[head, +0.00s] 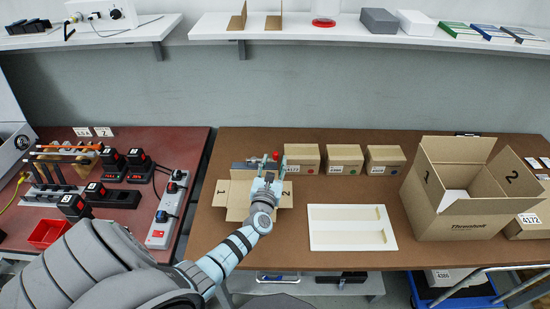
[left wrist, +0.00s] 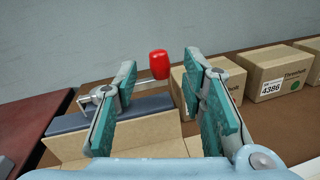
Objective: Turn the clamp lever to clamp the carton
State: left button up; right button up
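The clamp lever ends in a red knob (head: 276,155) behind the small carton on the brown table. In the left wrist view the red knob (left wrist: 160,64) sits on a thin metal rod, beyond and between my fingertips. A grey clamp bar (left wrist: 125,111) lies along the carton's far side. The carton (head: 239,194) has its flaps spread, one marked 1. My left gripper (head: 269,179) is over the carton's right part, fingers towards the knob. It is open and empty, and hides part of the carton and clamp. My right gripper is not in view.
Several small closed boxes (head: 344,159) stand right of the clamp. A white tray (head: 326,237) lies to the right front. A large open box (head: 455,216) stands farther right. A red-brown bench (head: 181,145) with tools and chargers is at the left.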

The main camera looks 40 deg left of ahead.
aim_at(275, 159)
pick_arm(q)
jog(key=x, duration=0.3)
jog(key=shift+f+b, duration=0.15)
jog(key=shift+b, duration=0.2)
jog(key=shift+w+a, duration=0.15)
jog(key=shift+w, duration=0.2)
jog(key=shift+r, duration=0.2)
grip_shut()
